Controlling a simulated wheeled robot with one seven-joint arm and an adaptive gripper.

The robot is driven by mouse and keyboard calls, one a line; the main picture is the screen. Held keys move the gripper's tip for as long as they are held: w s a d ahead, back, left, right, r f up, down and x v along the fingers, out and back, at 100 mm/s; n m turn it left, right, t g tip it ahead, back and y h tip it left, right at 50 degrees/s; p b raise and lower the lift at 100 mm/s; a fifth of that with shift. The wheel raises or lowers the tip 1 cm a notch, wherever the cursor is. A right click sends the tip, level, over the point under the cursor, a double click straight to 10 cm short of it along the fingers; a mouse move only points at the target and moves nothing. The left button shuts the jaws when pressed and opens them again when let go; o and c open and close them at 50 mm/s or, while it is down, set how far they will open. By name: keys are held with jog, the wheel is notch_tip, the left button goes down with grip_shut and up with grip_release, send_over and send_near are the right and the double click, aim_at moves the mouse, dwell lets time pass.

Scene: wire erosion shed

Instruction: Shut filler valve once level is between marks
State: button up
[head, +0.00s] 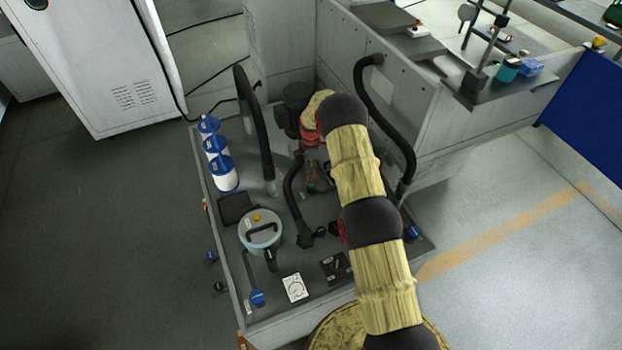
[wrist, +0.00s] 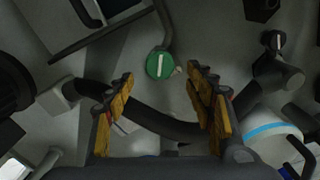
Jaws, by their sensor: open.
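A round green knob with a white bar across it (wrist: 158,64) shows in the wrist view, just beyond and between my fingertips. It looks like a valve handle, but I cannot tell whether it is the filler valve. My gripper (wrist: 160,78) is open, its two orange-padded fingers apart with nothing between them. In the head view my gripper (head: 316,178) hangs over the tray-like deck, partly hidden by my arm. A dark framed box (wrist: 75,35) lies left of the knob in the wrist view. I cannot make out a level or its marks.
The deck (head: 270,325) holds a pale blue handled pot (head: 260,232), several blue-capped white canisters (head: 223,175), a white dial gauge (head: 295,288) and a blue knob (head: 257,298). Black hoses (head: 255,125) arch around; one (wrist: 165,122) crosses the wrist view behind my fingers.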

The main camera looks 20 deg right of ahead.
jog(key=shift+f, duration=2.7)
jog(key=shift+c, duration=1.4)
jog(key=c, duration=0.7)
jog(key=shift+c, duration=0.9)
